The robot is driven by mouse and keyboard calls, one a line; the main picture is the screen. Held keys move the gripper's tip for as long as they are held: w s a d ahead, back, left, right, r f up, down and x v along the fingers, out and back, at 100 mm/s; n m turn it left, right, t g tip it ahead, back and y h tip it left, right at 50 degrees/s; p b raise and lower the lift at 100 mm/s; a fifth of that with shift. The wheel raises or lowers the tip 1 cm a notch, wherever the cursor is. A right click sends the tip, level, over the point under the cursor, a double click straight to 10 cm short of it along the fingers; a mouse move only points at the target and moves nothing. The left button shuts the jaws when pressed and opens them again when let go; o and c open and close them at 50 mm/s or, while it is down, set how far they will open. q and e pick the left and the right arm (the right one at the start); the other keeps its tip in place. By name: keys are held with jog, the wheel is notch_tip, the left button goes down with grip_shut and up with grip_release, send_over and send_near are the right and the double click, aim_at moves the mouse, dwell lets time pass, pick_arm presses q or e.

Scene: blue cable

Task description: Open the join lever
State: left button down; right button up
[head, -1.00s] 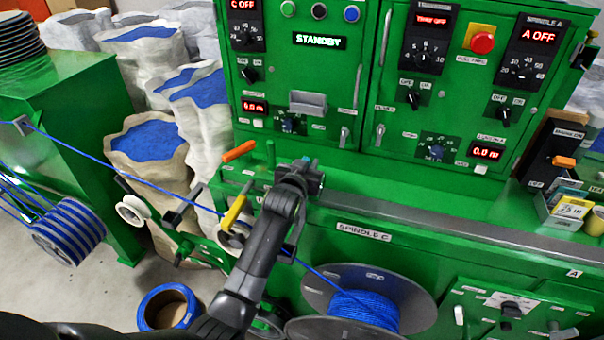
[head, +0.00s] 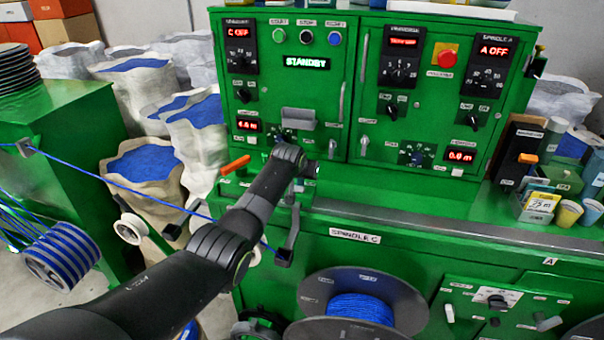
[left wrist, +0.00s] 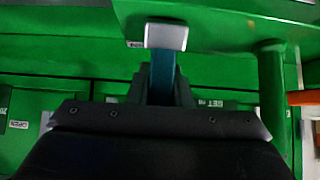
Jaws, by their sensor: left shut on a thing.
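My left gripper (head: 310,169) is at the green machine's front ledge, below the cabinet doors. In the left wrist view, its jaws (left wrist: 162,85) are shut around a teal lever (left wrist: 163,72) with a pale grey block-shaped end (left wrist: 166,36). I take this for the join lever, but no readable label confirms it. In the head view the lever is hidden by my wrist. An orange-handled lever (head: 235,165) stands to the left of the gripper, apart from it; its handle also shows at the right edge of the left wrist view (left wrist: 303,97). My right gripper is not in view.
A green post (left wrist: 272,95) stands close beside the gripper. A grey reel (head: 400,300) with blue cable sits below the ledge. The cabinet display (head: 305,64) reads STANDBY.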

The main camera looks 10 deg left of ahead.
pick_arm(q)
jog(key=shift+f+g, duration=0.25)
jog(key=shift+g, duration=0.15)
jog(key=c, duration=1.7)
grip_release()
jog(key=o, duration=0.4)
jog(key=shift+w, duration=0.15)
jog(key=shift+r, duration=0.1)
jog(key=shift+p+v, duration=0.35)
jog(key=shift+v, duration=1.15)
jog(key=b+v, duration=0.2)
jog(key=v, duration=1.2)
jog(key=shift+b, duration=0.3)
